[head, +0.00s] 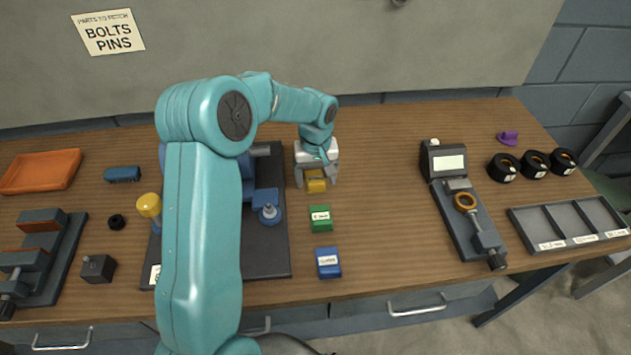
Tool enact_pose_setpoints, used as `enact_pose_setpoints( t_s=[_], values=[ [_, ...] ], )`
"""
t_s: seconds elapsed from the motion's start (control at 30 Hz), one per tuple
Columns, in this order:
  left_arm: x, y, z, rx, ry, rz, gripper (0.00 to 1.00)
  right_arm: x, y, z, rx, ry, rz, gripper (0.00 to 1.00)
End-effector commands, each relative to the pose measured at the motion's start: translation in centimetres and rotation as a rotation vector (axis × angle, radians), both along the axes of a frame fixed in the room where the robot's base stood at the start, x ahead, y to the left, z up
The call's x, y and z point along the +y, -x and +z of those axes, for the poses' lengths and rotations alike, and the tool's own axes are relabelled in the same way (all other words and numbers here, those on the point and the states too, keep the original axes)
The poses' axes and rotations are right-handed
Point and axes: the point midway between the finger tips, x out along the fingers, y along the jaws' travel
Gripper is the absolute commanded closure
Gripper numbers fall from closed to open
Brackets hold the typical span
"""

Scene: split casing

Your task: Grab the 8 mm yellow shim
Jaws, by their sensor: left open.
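The yellow shim (316,185) is a small block on the wooden table, at the far end of a row with a green shim (320,219) and a blue shim (328,262). My left gripper (316,179) is open right at the yellow shim, its fingers on either side of it. The fingers and wrist hide the shim's far part, and I cannot tell whether they touch it. The label on the yellow shim is not readable. My right gripper is not in view.
My left arm covers part of a dark mat (270,262) with blue parts. A gauge-like device (462,215), black rings (535,164) and a grey tray (570,240) stand to the right. An orange tray (42,172) lies left. The table right of the shims is clear.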

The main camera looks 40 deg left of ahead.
Motion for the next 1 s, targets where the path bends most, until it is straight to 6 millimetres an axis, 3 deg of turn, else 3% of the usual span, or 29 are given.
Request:
enact_pose_setpoints(
  t_s=[0.13,0.3,0.73,0.87,1.0],
  values=[
    [0.0,0.0,0.0,0.000,0.000,0.000,0.27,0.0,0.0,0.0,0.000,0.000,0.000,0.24],
    [0.0,0.0,0.0,0.000,0.000,0.000,0.82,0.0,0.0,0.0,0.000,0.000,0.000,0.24],
    [0.0,-0.1,0.8,-0.002,-0.001,0.000,0.84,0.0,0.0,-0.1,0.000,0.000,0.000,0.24],
    [0.0,-0.1,2.6,-0.005,-0.001,0.001,0.84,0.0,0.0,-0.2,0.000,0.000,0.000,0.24],
    [0.0,-0.1,5.9,-0.007,-0.002,0.000,0.84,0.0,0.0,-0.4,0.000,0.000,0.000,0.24]
  ],
)
